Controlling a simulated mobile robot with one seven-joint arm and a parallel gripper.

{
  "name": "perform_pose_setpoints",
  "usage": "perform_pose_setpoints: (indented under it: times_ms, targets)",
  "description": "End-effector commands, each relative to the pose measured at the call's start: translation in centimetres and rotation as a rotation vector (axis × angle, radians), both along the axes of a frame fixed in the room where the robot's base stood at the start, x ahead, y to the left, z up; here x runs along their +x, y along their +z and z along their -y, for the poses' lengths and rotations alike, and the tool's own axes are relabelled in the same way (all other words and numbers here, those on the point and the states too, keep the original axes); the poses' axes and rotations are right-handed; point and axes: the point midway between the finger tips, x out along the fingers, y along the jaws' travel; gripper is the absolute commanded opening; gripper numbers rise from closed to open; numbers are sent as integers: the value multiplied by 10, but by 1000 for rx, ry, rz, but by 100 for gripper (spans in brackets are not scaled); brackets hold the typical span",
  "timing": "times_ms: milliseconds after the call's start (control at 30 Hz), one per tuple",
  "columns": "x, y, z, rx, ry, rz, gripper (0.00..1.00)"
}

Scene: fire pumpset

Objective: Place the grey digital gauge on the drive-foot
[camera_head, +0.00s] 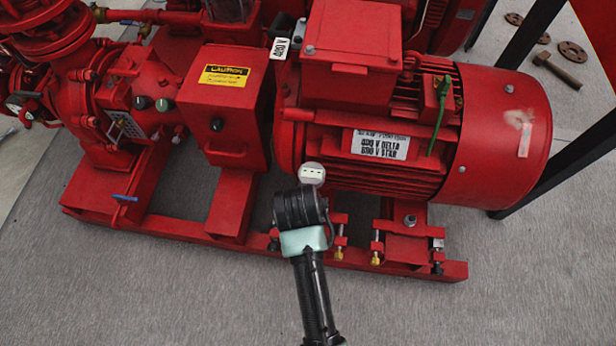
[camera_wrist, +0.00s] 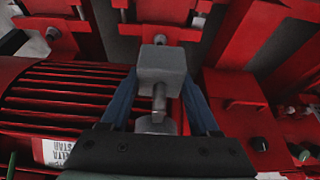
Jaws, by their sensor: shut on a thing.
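The grey digital gauge (camera_wrist: 163,66) shows in the wrist view as a grey block with a metal stem and a round part nearer the palm. My gripper (camera_wrist: 161,78) is shut on it, with a blue finger on each side. In the head view, the gauge's pale face with a small display (camera_head: 312,173) shows just past my dark wrist (camera_head: 300,208), which hides the fingers. The drive-foot (camera_head: 340,219) is the motor's left foot, partly hidden by my wrist. In the wrist view, the foot (camera_wrist: 178,33) lies behind the gauge; I cannot tell whether they touch.
The red motor (camera_head: 490,140) stands behind, with a finned side and a white label. The red coupling guard (camera_head: 225,115) with a yellow caution sign is left of my wrist. The other motor foot (camera_head: 405,245) is to the right. Bare floor (camera_head: 150,290) lies in front.

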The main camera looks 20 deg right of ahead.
Motion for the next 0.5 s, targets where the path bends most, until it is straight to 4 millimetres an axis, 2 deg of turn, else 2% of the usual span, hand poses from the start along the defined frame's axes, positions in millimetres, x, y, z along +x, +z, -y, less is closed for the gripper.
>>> perform_pose_setpoints:
  times_ms: [167,400,500]
  targets:
    - [0,-34,1,0,-3,1,0]
    - [0,-95,1,0,-4,1,0]
    - [1,-115,1,-1,-3,2,0]
